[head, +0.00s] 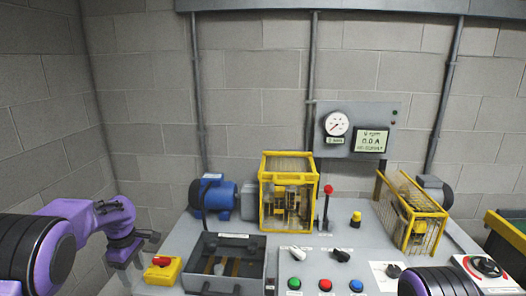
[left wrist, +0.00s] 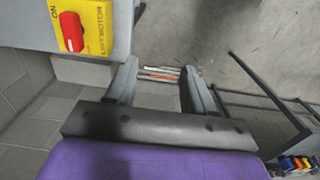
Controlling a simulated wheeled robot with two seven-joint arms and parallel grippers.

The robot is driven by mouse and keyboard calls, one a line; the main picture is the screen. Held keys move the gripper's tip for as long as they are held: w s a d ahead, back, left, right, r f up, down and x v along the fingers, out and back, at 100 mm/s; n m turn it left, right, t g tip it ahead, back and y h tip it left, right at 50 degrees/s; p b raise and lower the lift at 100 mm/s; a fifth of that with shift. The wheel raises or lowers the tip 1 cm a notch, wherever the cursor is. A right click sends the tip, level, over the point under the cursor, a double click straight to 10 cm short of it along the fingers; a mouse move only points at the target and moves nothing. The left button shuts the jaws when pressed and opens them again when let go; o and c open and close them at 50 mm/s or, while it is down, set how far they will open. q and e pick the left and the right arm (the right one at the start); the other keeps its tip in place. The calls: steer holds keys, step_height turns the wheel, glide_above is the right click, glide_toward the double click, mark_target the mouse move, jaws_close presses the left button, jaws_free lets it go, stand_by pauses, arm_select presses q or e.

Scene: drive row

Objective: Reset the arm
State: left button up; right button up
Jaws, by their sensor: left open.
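My left arm (head: 75,225) is purple and black and comes in from the left in the head view. My left gripper (head: 124,262) points down at the left end of the bench (head: 175,238), beside the yellow switch box with a red knob (head: 162,270). In the left wrist view the two fingers of my left gripper (left wrist: 160,85) stand apart with nothing held between them. Floor shows below them, with thin orange and white pieces (left wrist: 160,73) seen far down through the gap. Part of my right arm (head: 435,282) shows at the bottom right; its gripper is not in view.
The switch box (left wrist: 85,27) is close to the left gripper. The bench carries a blue motor (head: 215,197), yellow guard cages (head: 290,190) (head: 412,215), a red-topped lever (head: 326,205), an open grey tray (head: 205,284) and a button panel (head: 310,268). A gauge panel (head: 357,129) stands behind.

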arm_select(q)
steer(key=w+a+f+m+t+y, duration=0.1)
steer(key=w+f+m+t, duration=0.2)
steer(key=w+t, duration=0.1)
steer(key=s+f+m+t+y+b, duration=0.25)
steer(key=s+f, duration=0.75)
steer(key=f, duration=0.5)
steer(key=s+d+f+m+g+b, duration=0.1)
steer(key=s+f, duration=0.3)
steer(key=s, duration=0.7)
steer(key=s+d+f+m+g+b, duration=0.1)
steer(key=s+d+f, duration=0.3)
steer(key=s, duration=0.6)
steer(key=s+d+f+m+g+b, duration=0.1)
steer(key=s+f, duration=0.3)
steer(key=s, duration=0.7)
steer(key=shift+s+d+f+m+b, duration=0.25)
steer(key=shift+s+d+m+b, duration=0.1)
steer(key=shift+d+m+b, duration=0.5)
